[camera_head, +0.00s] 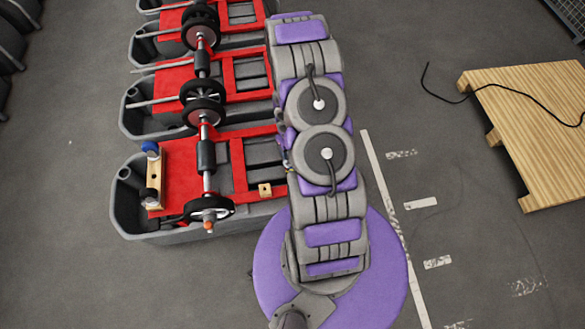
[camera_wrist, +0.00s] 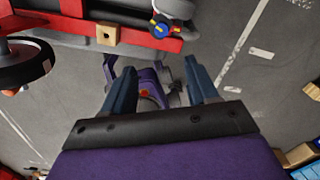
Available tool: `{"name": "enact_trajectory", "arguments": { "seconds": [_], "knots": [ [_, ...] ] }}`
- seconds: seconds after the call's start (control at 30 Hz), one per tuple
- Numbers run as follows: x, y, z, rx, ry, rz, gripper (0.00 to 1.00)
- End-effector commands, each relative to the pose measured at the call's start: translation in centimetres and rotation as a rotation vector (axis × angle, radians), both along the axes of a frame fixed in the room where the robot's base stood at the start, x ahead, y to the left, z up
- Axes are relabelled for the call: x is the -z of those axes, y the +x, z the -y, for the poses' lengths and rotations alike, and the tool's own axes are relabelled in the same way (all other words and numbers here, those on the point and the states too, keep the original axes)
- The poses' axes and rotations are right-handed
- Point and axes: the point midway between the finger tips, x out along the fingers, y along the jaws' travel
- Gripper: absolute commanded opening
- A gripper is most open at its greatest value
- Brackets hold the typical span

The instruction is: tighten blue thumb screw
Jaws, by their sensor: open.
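The blue thumb screw (camera_head: 150,146) shows in the head view at the upper end of an upright wooden strip (camera_head: 153,178) on the left of the nearest tank (camera_head: 130,215). How far it is screwed in is too small to tell. In the head view my arm stands to the right of the tank, well apart from the screw, and my gripper cannot be made out there.
Red plates with a shaft and black wheels (camera_head: 209,209) lie across the tanks, between my arm and the screw. A small wooden block (camera_head: 265,190) sits at the near tank's right; it also shows in the wrist view (camera_wrist: 107,34). A wooden pallet (camera_head: 535,125) and black cable lie right.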

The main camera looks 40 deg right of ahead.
Motion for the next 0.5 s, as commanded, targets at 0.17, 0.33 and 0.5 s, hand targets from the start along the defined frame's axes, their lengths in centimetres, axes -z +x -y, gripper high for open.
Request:
{"name": "enact_trajectory", "arguments": {
  "seconds": [0.17,0.33,0.5],
  "knots": [
    [2.2,-0.2,0.4,-0.002,0.009,-0.003,0.58],
    [5.5,-0.3,0.5,0.001,0.009,-0.006,0.58],
    [8.8,-0.2,0.4,0.003,0.008,-0.002,0.58]
  ]
}}
